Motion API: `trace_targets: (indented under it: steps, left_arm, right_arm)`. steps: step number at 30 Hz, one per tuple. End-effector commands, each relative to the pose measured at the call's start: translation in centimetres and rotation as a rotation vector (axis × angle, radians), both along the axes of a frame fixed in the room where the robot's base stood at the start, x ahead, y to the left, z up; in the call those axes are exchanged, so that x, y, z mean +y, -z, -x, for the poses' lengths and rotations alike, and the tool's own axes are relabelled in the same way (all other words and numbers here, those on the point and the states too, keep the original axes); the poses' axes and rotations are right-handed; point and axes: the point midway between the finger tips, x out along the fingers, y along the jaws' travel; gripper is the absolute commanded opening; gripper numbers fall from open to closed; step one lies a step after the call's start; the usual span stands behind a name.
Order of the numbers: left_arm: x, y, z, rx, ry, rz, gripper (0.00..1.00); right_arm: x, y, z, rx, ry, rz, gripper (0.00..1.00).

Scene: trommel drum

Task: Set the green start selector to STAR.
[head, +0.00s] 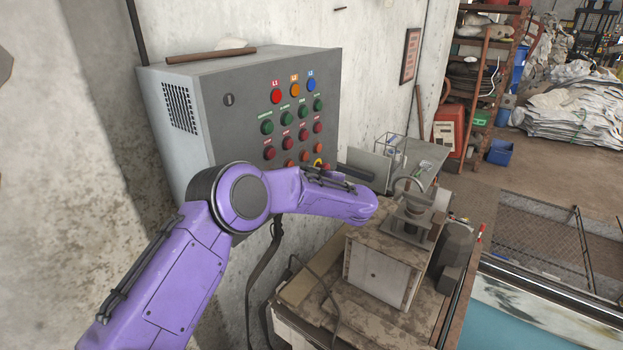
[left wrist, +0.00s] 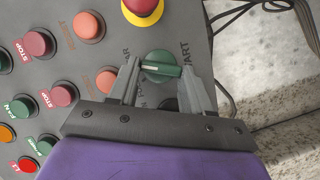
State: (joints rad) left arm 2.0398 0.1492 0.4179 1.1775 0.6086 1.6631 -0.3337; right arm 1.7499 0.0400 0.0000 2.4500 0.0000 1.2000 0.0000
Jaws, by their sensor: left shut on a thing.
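The green start selector (left wrist: 158,66) is a round green knob with a raised grip bar, on the grey panel in the left wrist view. Its bar lies roughly across the picture, from one finger to the other. The fingers of my left gripper (left wrist: 162,74) stand on either side of the knob, shut on it. Lettering beside it is partly hidden by the fingers; "START" reads on its right, and I cannot tell which position the knob points to. In the head view my purple left arm covers the selector and the gripper. My right gripper is not in view.
The grey control cabinet (head: 205,110) carries rows of lamps and buttons. A red emergency stop on a yellow ring (left wrist: 141,10) sits close to the selector, with red STOP buttons (left wrist: 61,94) farther left. A dirty machine bench (head: 340,290) stands below right of the arm.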

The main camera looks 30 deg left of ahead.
Motion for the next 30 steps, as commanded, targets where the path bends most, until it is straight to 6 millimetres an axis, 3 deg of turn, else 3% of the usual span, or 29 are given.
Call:
trace_targets:
  steps: [14,15,17,26,30]
  left_arm:
    - [-0.1,0.2,0.0,0.020,0.001,-0.002,0.18]
    - [-0.1,0.2,0.0,0.020,0.001,-0.002,0.52]
    - [-0.1,0.1,0.0,0.020,0.001,-0.002,0.72]
    - [-0.1,0.0,0.0,0.016,0.000,-0.002,0.74]
    - [-1.6,0.0,0.7,0.015,0.004,-0.003,0.74]
  right_arm:
    - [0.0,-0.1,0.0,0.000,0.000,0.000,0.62]
    - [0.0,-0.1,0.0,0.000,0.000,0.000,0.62]
    - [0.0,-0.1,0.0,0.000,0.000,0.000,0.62]
    - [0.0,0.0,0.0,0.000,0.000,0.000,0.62]
    - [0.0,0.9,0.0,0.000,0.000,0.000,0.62]
